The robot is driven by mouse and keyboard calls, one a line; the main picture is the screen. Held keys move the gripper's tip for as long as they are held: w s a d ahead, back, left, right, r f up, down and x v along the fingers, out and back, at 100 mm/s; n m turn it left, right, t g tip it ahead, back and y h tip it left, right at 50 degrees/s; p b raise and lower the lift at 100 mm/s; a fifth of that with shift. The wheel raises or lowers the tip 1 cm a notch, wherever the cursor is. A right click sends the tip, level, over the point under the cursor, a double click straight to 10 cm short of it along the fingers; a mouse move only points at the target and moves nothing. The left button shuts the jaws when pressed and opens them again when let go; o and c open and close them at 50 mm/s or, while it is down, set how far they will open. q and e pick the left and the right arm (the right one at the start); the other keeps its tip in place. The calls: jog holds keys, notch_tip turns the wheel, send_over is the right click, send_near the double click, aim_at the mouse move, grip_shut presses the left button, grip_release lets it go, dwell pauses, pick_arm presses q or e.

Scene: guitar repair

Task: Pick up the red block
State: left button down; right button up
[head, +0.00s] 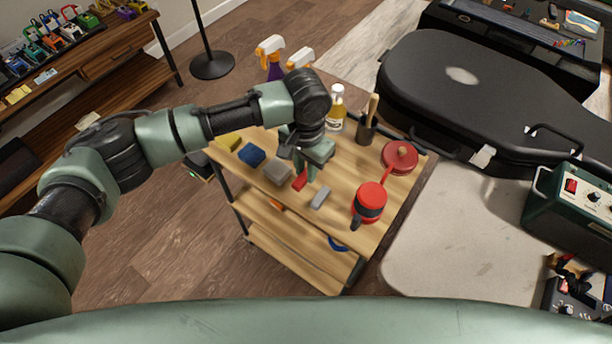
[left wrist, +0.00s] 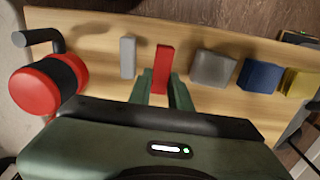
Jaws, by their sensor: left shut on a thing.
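The red block (head: 300,181) is a small bar above the wooden top shelf of the cart (head: 338,205), with a grey bar (head: 320,197) to its right and a grey block (head: 277,171) to its left. My left gripper (head: 302,163) reaches down over the cart and is shut on the red block. In the left wrist view the red block (left wrist: 162,68) stands out between the two green fingers (left wrist: 162,92). I cannot tell if it still touches the shelf. My right gripper is in neither view.
A blue block (head: 251,155), a yellow block (head: 229,142), a red and black tool (head: 369,201), a red round object (head: 398,158), a bottle (head: 336,110) and a dark cup (head: 366,130) share the shelf. A black guitar case (head: 480,95) lies behind on the right.

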pick_arm(q)
notch_tip(320, 180, up, 16)
jog(key=shift+b, duration=0.35)
jog(key=shift+r, duration=0.1)
